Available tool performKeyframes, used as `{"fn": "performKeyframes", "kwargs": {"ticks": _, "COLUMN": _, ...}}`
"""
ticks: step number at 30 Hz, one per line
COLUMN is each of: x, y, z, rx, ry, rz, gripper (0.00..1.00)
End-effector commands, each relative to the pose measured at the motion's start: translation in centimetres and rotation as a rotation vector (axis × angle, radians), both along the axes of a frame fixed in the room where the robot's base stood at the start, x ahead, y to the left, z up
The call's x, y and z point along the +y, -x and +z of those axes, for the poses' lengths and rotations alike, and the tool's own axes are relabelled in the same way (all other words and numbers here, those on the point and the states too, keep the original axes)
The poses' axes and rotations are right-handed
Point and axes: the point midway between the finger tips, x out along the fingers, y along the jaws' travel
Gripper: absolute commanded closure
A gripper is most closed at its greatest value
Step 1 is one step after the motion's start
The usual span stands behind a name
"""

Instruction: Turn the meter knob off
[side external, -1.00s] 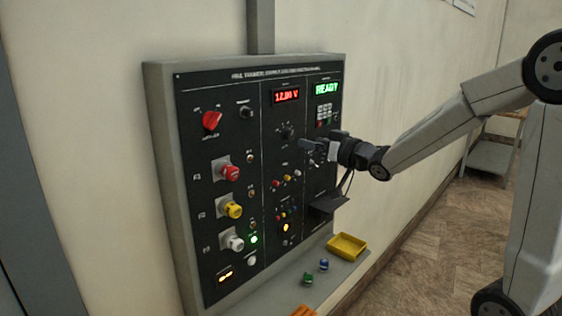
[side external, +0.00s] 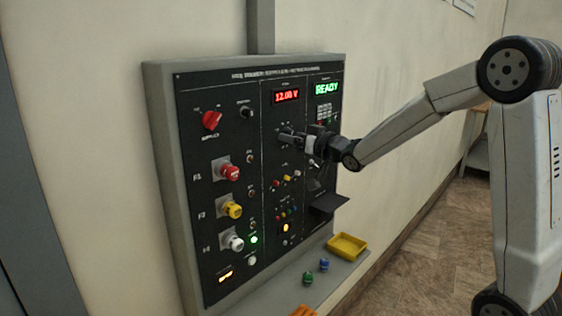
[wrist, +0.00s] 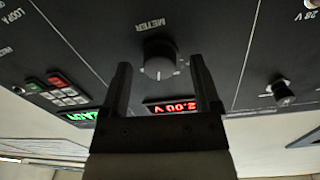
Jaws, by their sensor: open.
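The black round meter knob (wrist: 160,52) sits below the METER label in the upside-down wrist view. A white mark on its rim points toward the red voltage display (wrist: 170,106). My gripper (wrist: 160,63) is open, with one finger on each side of the knob in that view and a gap to each. I cannot tell whether the tips reach around the knob or stop short of it.
The panel (side external: 195,270) carries a red selector (side external: 211,121), red (side external: 230,172), yellow (side external: 232,210) and white (side external: 233,242) buttons. A green READY screen (side external: 327,88) is beside my gripper. A yellow tray (side external: 347,246) and small parts lie on the shelf below.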

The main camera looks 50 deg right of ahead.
Motion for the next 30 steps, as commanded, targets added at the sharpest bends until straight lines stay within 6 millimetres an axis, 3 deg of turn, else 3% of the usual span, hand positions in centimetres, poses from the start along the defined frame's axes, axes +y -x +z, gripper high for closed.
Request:
{"fn": "performKeyframes", "kwargs": {"ticks": 1, "x": 0.00, "y": 0.01, "z": -0.01, "rx": 0.000, "ry": 0.000, "rz": 0.000, "gripper": 0.30}}
{"fn": "performKeyframes", "kwargs": {"ticks": 6, "x": -0.01, "y": 0.03, "z": -0.01, "rx": 0.000, "ry": 0.000, "rz": 0.000, "gripper": 0.84}}
{"fn": "performKeyframes", "kwargs": {"ticks": 8, "x": -0.01, "y": 0.03, "z": -0.01, "rx": 0.000, "ry": 0.000, "rz": 0.000, "gripper": 1.00}}
{"fn": "performKeyframes", "kwargs": {"ticks": 20, "x": -0.02, "y": 0.04, "z": -0.04, "rx": 0.001, "ry": 0.040, "rz": 0.000, "gripper": 1.00}}
{"fn": "performKeyframes", "kwargs": {"ticks": 30, "x": -0.05, "y": 0.05, "z": -0.07, "rx": 0.000, "ry": 0.226, "rz": -0.001, "gripper": 1.00}}
